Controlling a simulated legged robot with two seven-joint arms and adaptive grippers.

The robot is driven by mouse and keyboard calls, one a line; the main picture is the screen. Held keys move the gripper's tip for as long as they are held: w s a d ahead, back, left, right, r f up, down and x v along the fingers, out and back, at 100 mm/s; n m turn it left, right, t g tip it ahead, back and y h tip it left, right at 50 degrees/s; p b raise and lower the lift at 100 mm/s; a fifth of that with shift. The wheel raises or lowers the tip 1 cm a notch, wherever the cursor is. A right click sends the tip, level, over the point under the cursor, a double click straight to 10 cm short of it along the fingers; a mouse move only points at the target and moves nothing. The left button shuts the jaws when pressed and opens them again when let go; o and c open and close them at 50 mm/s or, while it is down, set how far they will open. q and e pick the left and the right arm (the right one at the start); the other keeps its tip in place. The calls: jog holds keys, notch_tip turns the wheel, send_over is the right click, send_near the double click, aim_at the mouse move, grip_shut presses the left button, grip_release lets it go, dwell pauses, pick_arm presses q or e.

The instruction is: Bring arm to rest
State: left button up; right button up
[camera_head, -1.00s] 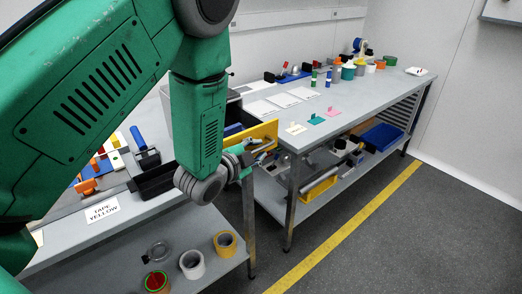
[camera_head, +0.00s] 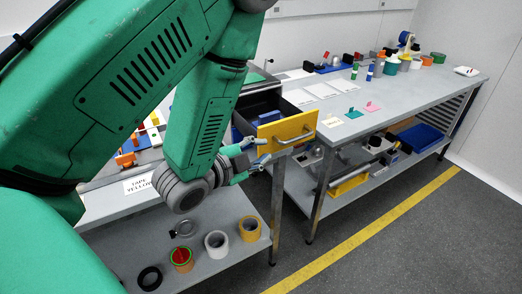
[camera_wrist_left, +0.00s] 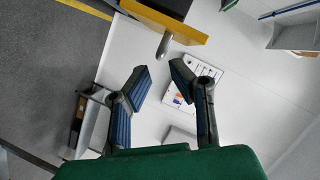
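My left arm (camera_head: 205,115) comes in from the left, bent down over the near bench. Its gripper (camera_head: 262,160) is open and empty, just left of and below the handle (camera_head: 295,138) of a drawer with a yellow front (camera_head: 305,122). The drawer stands pulled out. In the left wrist view the two blue-padded fingers (camera_wrist_left: 160,72) are spread apart, with nothing between them. The drawer handle (camera_wrist_left: 164,45) shows beyond the fingertips, with the yellow front (camera_wrist_left: 190,28) above it. My right gripper is not in view.
Tape rolls, including a yellow one (camera_head: 250,228) and a white one (camera_head: 217,243), stand on the shelf below. A "TAPE YELLOW" label (camera_head: 138,185) lies on the near bench. The right bench (camera_head: 400,105) holds cards and small items. The floor (camera_head: 430,240) is clear.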

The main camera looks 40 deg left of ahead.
pick_arm(q)
jog(key=s+d+f+n+g+y+b, duration=0.1)
jog(key=s+f+n+g+b, duration=0.25)
jog(key=f, duration=0.65)
jog(key=s+d+f+n+g, duration=0.1)
jog(key=s+f+n+g, duration=0.4)
jog(key=f, duration=0.6)
jog(key=s+d+f+n+g+b, duration=0.1)
jog(key=s+f+g, duration=0.2)
jog(key=s+f, duration=0.2)
jog(key=s+d+f+n+g+b, duration=0.1)
jog(key=s+d+f+n+g, duration=0.1)
jog(key=s+f, duration=0.4)
jog(key=s+g, duration=0.1)
jog(key=s, duration=0.4)
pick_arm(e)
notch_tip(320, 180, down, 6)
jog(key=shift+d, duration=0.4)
pick_arm(q)
jog(key=shift+s+a, duration=0.1)
jog(key=shift+a, duration=0.05)
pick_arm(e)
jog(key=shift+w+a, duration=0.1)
pick_arm(q)
jog(key=shift+d+r, duration=0.1)
jog(key=shift+d, duration=0.15)
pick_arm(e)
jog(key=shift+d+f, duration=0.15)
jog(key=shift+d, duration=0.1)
